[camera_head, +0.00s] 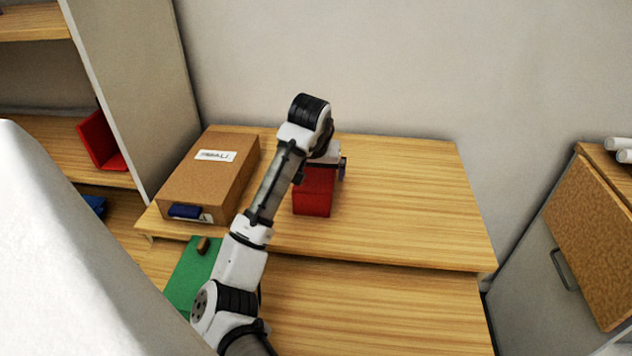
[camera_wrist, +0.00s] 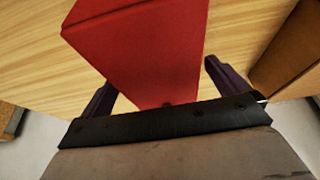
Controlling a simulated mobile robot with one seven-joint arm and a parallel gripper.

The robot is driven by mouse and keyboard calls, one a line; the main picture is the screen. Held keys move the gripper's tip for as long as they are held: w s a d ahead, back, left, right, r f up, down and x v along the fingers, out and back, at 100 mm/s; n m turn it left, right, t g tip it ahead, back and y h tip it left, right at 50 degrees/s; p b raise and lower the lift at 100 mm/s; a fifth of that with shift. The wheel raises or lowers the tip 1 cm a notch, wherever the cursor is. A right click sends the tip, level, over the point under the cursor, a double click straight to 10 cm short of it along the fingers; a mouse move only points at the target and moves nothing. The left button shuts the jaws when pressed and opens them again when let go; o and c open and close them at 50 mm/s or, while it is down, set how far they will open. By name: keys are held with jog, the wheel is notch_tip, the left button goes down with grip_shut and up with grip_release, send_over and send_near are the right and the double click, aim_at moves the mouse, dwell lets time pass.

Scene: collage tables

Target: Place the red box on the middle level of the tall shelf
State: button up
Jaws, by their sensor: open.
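The red box (camera_head: 312,192) stands on the upper wooden table, beneath my gripper (camera_head: 325,168), with its top partly hidden by the wrist. In the wrist view the red box (camera_wrist: 150,45) lies between the two dark fingers of my gripper (camera_wrist: 160,82). The fingers are apart, one on each side of the box; contact cannot be told. The tall shelf (camera_head: 140,85) stands at the left with a pale side panel and several wooden boards. A board at mid-height (camera_head: 50,135) carries a red angled piece (camera_head: 102,142). The shelf's full height is out of view.
A brown cardboard box (camera_head: 215,180) with a white label sits left of the red box. A green board (camera_head: 190,275) lies lower left. A cabinet (camera_head: 555,290) stands at the right. The table's right side (camera_head: 410,200) is clear. A wall closes the back.

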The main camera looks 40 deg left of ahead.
jog(key=shift+x, duration=1.45)
jog(key=shift+c, duration=0.4)
jog(key=c, duration=1)
jog(key=shift+r, duration=0.15)
